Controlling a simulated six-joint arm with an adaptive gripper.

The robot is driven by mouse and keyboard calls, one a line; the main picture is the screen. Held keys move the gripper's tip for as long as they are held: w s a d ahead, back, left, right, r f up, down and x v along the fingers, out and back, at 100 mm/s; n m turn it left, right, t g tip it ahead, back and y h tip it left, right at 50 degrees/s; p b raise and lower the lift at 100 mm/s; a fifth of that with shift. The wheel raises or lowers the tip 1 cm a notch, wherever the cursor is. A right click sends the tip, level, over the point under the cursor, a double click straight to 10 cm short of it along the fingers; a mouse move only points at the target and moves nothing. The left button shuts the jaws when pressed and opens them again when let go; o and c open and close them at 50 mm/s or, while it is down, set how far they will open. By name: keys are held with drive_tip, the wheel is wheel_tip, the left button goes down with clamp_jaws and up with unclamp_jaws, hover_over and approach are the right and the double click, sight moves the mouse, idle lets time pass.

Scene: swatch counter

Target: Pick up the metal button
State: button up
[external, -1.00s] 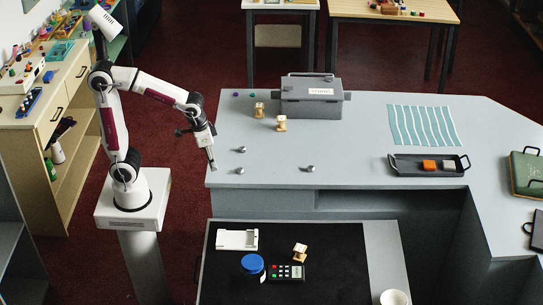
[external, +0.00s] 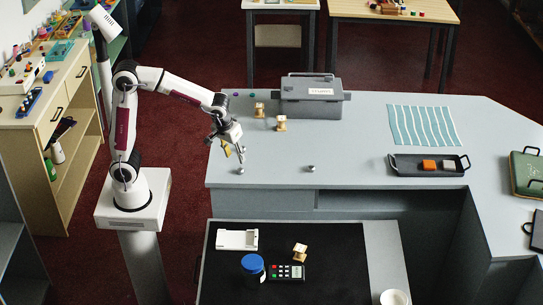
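Small silvery metal buttons lie on the grey counter. One metal button (external: 240,171) is near the counter's left front edge, and another metal button (external: 311,168) lies farther right. A third, seen earlier a little behind the first, is now hidden by my gripper. My gripper (external: 235,157) points down over the left end of the counter, just above and behind the front left button. Its fingers look spread, with a gap between them and nothing seen in it. Whether a fingertip touches a button cannot be told.
Two gold-coloured pieces (external: 281,123) and a grey box (external: 312,98) stand behind. A dark tray (external: 399,168) with an orange and a pale block lies right, near a striped cloth (external: 423,126). A lower black surface (external: 335,245) in front holds several items.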

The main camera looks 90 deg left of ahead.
sight(240, 169)
drive_tip(key=shift+x, duration=1.35)
drive_tip(key=shift+f, duration=0.1)
drive_tip(key=shift+x, duration=2.5)
drive_tip(key=shift+w+d, duration=0.1)
drive_tip(key=c, duration=0.8)
